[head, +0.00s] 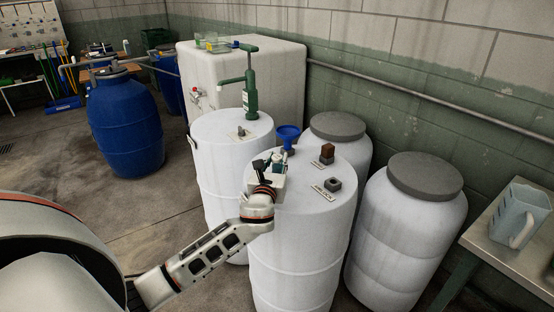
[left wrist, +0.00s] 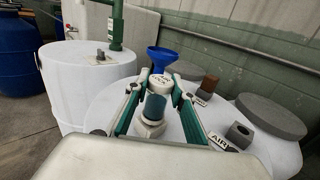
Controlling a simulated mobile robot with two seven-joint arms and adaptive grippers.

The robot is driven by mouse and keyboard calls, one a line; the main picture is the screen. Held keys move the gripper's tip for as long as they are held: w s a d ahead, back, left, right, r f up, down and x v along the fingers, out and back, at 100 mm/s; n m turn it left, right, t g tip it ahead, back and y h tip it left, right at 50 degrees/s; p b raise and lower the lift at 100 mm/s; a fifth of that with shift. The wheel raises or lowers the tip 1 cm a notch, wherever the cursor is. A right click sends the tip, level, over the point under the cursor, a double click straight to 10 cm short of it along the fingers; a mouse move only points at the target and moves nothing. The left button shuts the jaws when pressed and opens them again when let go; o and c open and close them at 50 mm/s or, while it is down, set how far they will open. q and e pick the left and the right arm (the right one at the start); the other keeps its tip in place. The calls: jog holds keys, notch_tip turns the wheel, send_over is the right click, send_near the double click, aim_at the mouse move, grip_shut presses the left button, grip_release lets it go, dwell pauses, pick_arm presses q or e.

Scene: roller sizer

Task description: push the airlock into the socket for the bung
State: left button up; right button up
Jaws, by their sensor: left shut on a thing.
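The airlock, a teal cylinder with a white lettered cap (left wrist: 157,84), stands upright between the green fingers of my left gripper (left wrist: 157,100) in the left wrist view. My left gripper is shut on it, above the near white barrel's lid. A pale collar (left wrist: 150,128) shows under the teal body; I cannot tell whether it is the airlock's base or a socket. In the head view my left gripper (head: 272,164) partly hides the airlock. A grey square socket (head: 333,185) with a label starting "AIR" is to the right. A brown block (head: 327,151) stands on a grey base behind it.
A blue funnel (head: 288,135) stands just behind the gripper. A second white barrel (head: 232,165) with a green pump (head: 251,90) is at the left. Grey-lidded barrels (head: 425,176) stand at the right, near a table with a jug (head: 518,215).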

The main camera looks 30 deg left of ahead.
pick_arm(q)
jog(key=shift+f, duration=0.35)
jog(key=o, duration=1.1)
jog(key=shift+r, duration=0.1)
jog(key=v, duration=1.2)
jog(key=shift+d, duration=0.1)
